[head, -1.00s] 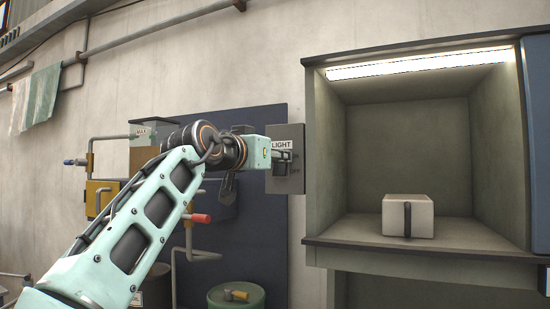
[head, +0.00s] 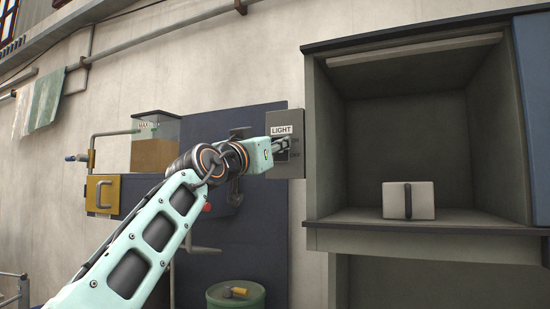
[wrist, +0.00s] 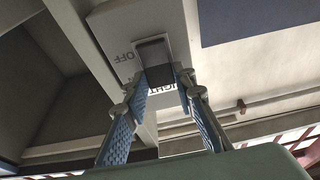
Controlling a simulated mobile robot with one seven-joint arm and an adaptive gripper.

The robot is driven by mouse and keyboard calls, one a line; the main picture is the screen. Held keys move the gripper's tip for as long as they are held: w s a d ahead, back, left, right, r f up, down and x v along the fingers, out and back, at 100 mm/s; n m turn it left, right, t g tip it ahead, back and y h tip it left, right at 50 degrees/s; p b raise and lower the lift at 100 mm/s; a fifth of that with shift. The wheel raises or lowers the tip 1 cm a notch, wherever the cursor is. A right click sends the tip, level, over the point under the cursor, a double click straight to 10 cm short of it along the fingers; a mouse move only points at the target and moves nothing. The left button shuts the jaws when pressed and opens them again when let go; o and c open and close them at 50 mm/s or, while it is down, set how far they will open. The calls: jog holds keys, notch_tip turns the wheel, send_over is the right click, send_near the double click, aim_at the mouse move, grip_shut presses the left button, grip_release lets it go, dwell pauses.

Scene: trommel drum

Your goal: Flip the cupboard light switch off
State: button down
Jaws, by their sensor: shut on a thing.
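The light switch box (head: 298,116) is a grey plate marked LIGHT on the wall, just left of the open cupboard (head: 320,212). My gripper (head: 285,146) is at the front of the plate. In the wrist view the switch lever (wrist: 153,54) is a dark block between my two fingertips (wrist: 160,77), and the fingers are closed on it. The word OFF shows on the plate beside the lever. The light strip (head: 415,50) under the cupboard's top is dark. My gripper hides part of the switch in the head view.
A pale box with a dark handle (head: 422,201) sits on the cupboard shelf. A blue panel (head: 262,220), a yellow bracket (head: 103,195) and pipes are on the wall behind my arm. A green drum (head: 245,301) stands below.

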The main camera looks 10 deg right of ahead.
dwell(0.3)
jog(key=c, duration=1.6)
grip_release()
jog(key=shift+s+a+f, duration=0.1)
jog(key=v, duration=1.1)
jog(key=shift+s+a+f, duration=0.15)
jog(key=shift+s+f, duration=0.1)
jog(key=shift+f, duration=0.15)
